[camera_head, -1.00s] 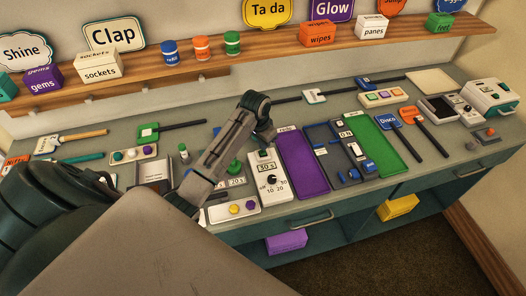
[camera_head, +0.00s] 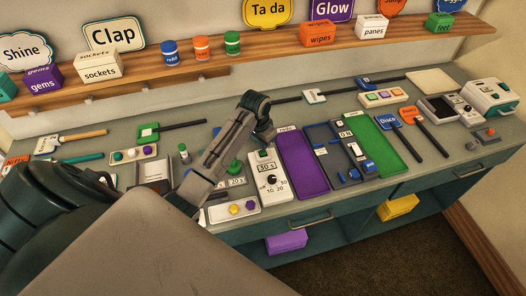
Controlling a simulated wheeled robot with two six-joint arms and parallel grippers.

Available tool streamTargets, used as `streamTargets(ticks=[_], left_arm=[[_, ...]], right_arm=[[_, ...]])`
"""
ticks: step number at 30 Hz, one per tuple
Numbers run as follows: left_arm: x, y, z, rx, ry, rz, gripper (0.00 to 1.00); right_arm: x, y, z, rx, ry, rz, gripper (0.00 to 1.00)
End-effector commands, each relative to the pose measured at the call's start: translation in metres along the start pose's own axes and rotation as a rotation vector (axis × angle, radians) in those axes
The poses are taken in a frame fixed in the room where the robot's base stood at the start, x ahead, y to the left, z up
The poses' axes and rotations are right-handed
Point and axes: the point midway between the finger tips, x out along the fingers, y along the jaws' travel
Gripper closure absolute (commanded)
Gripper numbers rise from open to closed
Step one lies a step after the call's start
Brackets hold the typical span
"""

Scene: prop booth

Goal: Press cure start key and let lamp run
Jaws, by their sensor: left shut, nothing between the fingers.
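A white timer box (camera_head: 272,184) with a "30 s" display and a dial marked 10, 20 and 30 stands on the bench in the head view. A small dark green key shows at its top end, close to my gripper. A second "20 s" label and a green knob (camera_head: 236,166) are just left of it, partly hidden by my arm. My left gripper (camera_head: 265,138) is shut and empty, pointing down at the timer box's top end. I cannot tell whether it touches the key. No lit lamp is clear. My right gripper is not in view.
A purple tray (camera_head: 304,168), a dark tray with small blue parts and a green tray (camera_head: 391,150) lie right of the box. A white panel (camera_head: 232,211) with yellow and purple buttons lies in front. Paddles and another button panel (camera_head: 133,154) lie left.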

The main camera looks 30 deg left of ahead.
Motion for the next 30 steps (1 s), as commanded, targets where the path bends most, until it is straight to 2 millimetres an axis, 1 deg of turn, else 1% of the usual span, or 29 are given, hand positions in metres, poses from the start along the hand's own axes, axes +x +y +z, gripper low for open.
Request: streamTargets(ticks=[30], left_arm=[[0.014, 0.0, 0.002, 0.0, 0.0, 0.0, 1.0]], right_arm=[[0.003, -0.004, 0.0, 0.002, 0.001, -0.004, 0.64]])
